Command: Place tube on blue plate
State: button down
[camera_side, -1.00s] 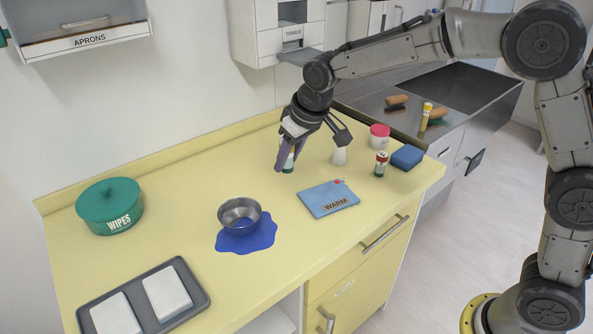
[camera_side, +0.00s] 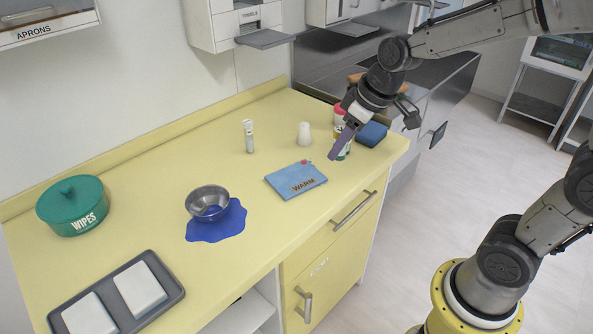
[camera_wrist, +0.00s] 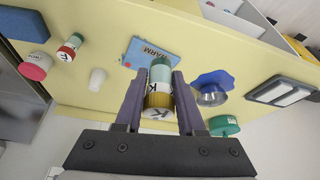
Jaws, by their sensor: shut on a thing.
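My gripper (camera_side: 342,150) is shut on a tube (camera_wrist: 159,92) with a teal end, white bands, a gold band and a letter K. In the wrist view the tube sits between both fingers, held over the yellow counter. In the side view the fingers hide most of it, and they overlap the red-banded tube's place. A flat light-blue plate (camera_side: 296,180) marked WARM lies to the left of my gripper; the wrist view shows it (camera_wrist: 137,53) beyond the held tube, partly hidden. It appears bare.
A white-and-green tube (camera_side: 249,138) and a white cone (camera_side: 304,134) stand behind the plate. A red-banded tube (camera_wrist: 69,47), pink-lidded jar (camera_wrist: 36,66) and blue block (camera_side: 371,134) stand close together. A metal bowl (camera_side: 207,196) rests on a dark-blue patch (camera_side: 230,230).

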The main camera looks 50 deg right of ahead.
send_near(292, 175)
jog(key=shift+w+a+f, duration=0.2)
jog(key=shift+w+f, duration=0.9)
jog(key=shift+w, duration=0.1)
jog(key=shift+f, duration=1.55)
jog(key=shift+f, duration=0.15)
jog(key=c, duration=0.5)
grip_release()
jog(key=v, duration=1.2)
jog(key=shift+r, duration=0.3)
